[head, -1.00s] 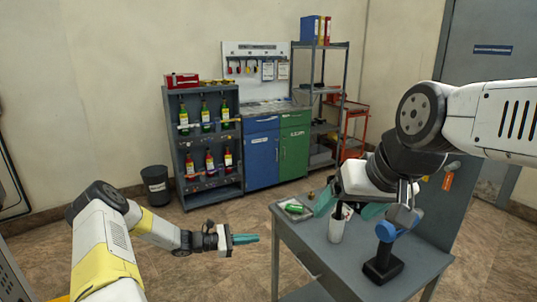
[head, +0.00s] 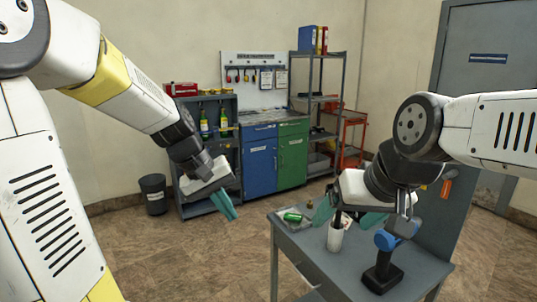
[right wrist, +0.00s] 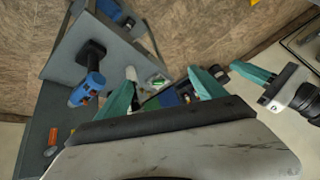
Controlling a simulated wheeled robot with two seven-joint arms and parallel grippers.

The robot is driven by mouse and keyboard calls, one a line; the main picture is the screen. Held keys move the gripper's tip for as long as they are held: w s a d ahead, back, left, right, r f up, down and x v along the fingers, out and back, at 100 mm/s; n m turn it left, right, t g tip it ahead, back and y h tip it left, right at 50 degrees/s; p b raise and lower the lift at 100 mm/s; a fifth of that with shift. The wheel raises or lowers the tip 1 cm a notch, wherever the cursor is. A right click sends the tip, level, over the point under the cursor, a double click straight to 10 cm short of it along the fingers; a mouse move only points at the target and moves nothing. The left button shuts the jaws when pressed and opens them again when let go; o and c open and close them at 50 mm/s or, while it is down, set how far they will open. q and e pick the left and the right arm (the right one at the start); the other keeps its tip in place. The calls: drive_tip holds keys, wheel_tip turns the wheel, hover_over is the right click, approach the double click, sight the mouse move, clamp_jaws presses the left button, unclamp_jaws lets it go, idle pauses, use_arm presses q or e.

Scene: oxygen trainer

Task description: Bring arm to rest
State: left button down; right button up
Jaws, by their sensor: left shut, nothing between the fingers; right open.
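My left arm comes in from the left, its forearm raised and sloping down to the right. My left gripper (head: 224,205) has its teal fingers together and empty, pointing down in front of the dark bottle rack. It also shows at the right of the right wrist view (right wrist: 252,73). My right gripper (head: 347,216) hangs over the grey table with its teal fingers spread apart. Its open fingers also show in the right wrist view (right wrist: 164,95), with nothing held between them.
The grey table (head: 335,262) carries a cordless drill (head: 383,262), a white cup (head: 336,238) and a green item (head: 292,217) on a tray. Behind stand the bottle rack (head: 228,187), a blue and green cabinet (head: 260,160) and a bin (head: 153,193). Floor left of the table is clear.

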use_arm(q)
drive_tip(key=s+a+r+m+t+y, duration=0.1)
drive_tip(key=s+a+r+m+t, duration=0.1)
drive_tip(key=s, duration=0.4)
drive_tip(key=s+a+r+m+t+y, duration=0.1)
drive_tip(key=s+a+r+t, duration=0.1)
drive_tip(key=s+r, duration=0.2)
drive_tip(key=shift+s+a+r+m, duration=0.15)
drive_tip(key=shift+s+a+m, duration=0.25)
drive_tip(key=shift+s, duration=0.9)
